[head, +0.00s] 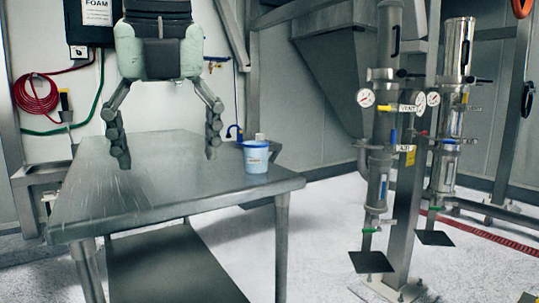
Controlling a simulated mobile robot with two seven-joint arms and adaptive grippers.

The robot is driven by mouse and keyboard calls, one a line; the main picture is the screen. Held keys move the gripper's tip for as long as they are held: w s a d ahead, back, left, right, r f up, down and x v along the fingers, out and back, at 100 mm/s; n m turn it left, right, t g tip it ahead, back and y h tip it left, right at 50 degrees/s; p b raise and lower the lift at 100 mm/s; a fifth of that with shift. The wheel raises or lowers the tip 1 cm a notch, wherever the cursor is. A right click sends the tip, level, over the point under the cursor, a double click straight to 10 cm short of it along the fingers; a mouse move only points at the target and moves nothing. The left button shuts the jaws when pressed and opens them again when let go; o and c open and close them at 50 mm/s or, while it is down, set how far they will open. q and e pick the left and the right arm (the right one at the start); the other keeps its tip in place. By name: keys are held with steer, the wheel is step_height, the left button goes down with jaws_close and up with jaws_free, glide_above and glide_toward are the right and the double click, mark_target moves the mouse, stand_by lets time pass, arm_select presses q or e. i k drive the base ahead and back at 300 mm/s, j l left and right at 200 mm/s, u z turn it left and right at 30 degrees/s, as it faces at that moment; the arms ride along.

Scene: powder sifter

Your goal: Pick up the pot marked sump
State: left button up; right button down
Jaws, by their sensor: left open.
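A light blue pot (257,158) with a small label stands upright near the right edge of a metal table (150,190). The lettering on the label is too small to read. My left gripper (167,160) hangs over the table with its fingers pointing down and spread wide. It is open, with nothing between the fingers. The pot is to the right of the gripper's right finger, apart from it in the picture. My right gripper is not in view.
A small pale item (260,137) shows just behind the pot. Most of the tabletop is bare. Metal columns with gauges (381,130) stand on the right beyond the table. A red hose (36,93) hangs on the left wall.

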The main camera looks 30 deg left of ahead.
mark_target(255, 153)
steer(key=i+j, duration=0.15)
steer(key=i, duration=0.25)
steer(key=i+j, duration=0.15)
steer(key=i, duration=0.25)
steer(key=i+j, duration=0.2)
steer(key=i, duration=0.2)
steer(key=l+z, duration=0.05)
